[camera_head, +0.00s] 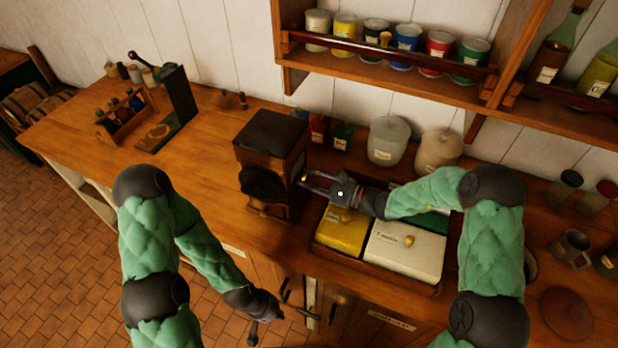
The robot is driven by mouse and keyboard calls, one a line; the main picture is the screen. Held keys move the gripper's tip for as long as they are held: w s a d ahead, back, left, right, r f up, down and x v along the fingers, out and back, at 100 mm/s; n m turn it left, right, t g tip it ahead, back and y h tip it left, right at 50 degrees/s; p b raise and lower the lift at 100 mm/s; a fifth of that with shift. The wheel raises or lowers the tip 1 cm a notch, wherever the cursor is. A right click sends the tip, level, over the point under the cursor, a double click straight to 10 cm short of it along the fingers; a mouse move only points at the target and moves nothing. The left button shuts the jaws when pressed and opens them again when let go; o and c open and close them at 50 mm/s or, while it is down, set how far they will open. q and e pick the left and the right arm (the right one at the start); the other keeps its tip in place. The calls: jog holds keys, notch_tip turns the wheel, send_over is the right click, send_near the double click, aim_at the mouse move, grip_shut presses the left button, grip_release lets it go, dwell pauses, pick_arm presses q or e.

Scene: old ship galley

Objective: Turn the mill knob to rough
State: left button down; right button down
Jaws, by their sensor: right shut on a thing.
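The mill (268,150) is a dark wooden box on the counter, with a dark rounded part low on its front. My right gripper (308,181) reaches it from the right, its fingers pointing left at the mill's right side. It is shut on the small mill knob (303,178), which the fingers largely hide. The knob's markings and setting are too small to read. My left gripper (280,322) is low in the view, in front of the counter's edge. Its fingers are spread and empty, well apart from the mill.
A tray with a yellow box (343,231) and a white box (404,249) lies below my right gripper. A shelf (400,78) with several tins hangs above. A small bottle rack (126,117) stands left; the counter between is clear.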

jog(key=shift+r+m+p, duration=0.25)
jog(key=shift+m+p, duration=0.2)
jog(key=shift+m, duration=0.65)
jog(key=c, duration=1.2)
grip_release()
jog(key=o, duration=0.3)
jog(key=shift+s+a, duration=0.1)
jog(key=shift+s, duration=0.05)
